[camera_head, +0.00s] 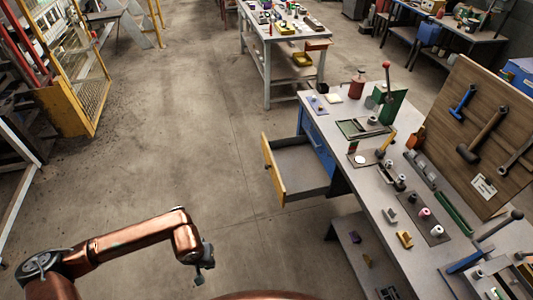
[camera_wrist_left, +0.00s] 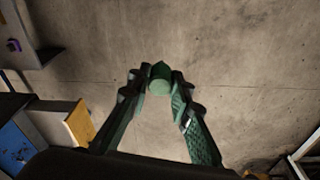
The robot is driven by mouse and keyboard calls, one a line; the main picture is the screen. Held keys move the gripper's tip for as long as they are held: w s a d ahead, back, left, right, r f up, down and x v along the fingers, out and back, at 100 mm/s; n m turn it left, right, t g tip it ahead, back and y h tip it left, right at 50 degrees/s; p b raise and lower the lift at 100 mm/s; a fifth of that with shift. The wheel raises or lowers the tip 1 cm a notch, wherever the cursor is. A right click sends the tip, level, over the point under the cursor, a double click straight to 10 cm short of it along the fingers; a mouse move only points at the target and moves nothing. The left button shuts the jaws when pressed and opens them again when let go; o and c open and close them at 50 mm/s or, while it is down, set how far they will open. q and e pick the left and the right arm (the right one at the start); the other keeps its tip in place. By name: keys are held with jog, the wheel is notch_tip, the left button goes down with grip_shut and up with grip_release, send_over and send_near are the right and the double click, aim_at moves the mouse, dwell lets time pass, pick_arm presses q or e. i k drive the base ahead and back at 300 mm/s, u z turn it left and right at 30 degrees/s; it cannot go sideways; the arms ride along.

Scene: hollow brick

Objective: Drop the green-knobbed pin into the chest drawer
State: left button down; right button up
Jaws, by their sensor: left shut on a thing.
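My left gripper (camera_head: 204,272) hangs over bare floor, left of the bench and its open drawer. In the left wrist view my left gripper (camera_wrist_left: 160,73) is shut on the green-knobbed pin (camera_wrist_left: 159,87). Only the rounded green knob shows clearly between the fingertips; the rest of the pin is hidden. The chest drawer (camera_head: 273,168) is pulled out from the blue chest (camera_head: 317,143) under the bench. It has a yellow wooden front and a grey inside that looks empty. In the left wrist view the drawer front (camera_wrist_left: 79,122) is at the lower left. My right gripper is not in view.
The grey workbench (camera_head: 345,170) holds tools, blocks and small fixtures, with a pegboard (camera_head: 490,120) at the right. A lower shelf (camera_head: 360,245) carries small parts. A second bench (camera_head: 266,60) stands behind. The floor between gripper and drawer is clear.

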aim_at(293, 169)
jog(key=z, duration=0.25)
jog(key=i, duration=1.7)
jog(key=z, duration=0.8)
jog(key=i, duration=0.55)
jog(key=z, duration=0.1)
